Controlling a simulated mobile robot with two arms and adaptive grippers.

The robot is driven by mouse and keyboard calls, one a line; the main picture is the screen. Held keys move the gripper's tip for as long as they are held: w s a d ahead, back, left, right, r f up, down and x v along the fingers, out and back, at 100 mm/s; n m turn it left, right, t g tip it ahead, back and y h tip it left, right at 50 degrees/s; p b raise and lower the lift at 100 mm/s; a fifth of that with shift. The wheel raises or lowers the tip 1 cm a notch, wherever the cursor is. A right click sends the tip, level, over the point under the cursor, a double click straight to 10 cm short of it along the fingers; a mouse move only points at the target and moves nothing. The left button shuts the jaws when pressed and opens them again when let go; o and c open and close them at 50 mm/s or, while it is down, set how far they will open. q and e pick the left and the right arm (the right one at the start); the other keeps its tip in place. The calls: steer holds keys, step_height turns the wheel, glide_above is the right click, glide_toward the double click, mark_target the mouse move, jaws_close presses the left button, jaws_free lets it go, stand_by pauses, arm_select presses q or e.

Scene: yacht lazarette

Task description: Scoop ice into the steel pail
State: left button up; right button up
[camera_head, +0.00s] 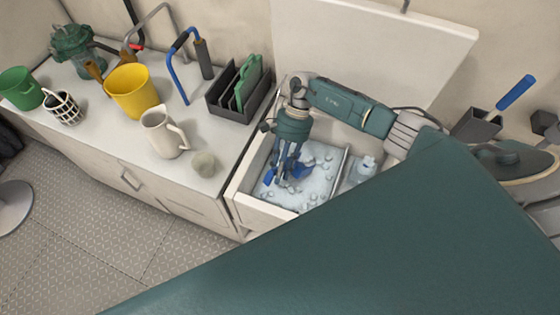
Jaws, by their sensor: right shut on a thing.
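An open ice chest (247,208) with a raised white lid holds ice (322,158) in its left compartment. My right gripper (283,177) points down into this compartment, shut on a blue scoop (300,171). The scoop is low at the ice, partly hidden by the fingers; I cannot tell how much ice is in it. I cannot make out a steel pail in this view. A large teal part of my own body covers the lower right. My left gripper is not in view.
A divider separates a compartment with a clear bottle (364,168). The left counter holds a yellow bucket (133,92), a cream jug (163,134), a green bucket (20,89) and a black rack (240,109). A blue-handled tool (516,93) stands at right.

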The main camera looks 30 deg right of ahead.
step_height(320, 180, up, 25)
steer(key=p, duration=1.2)
stand_by(0.5)
steer(key=shift+f, duration=0.1)
stand_by(0.3)
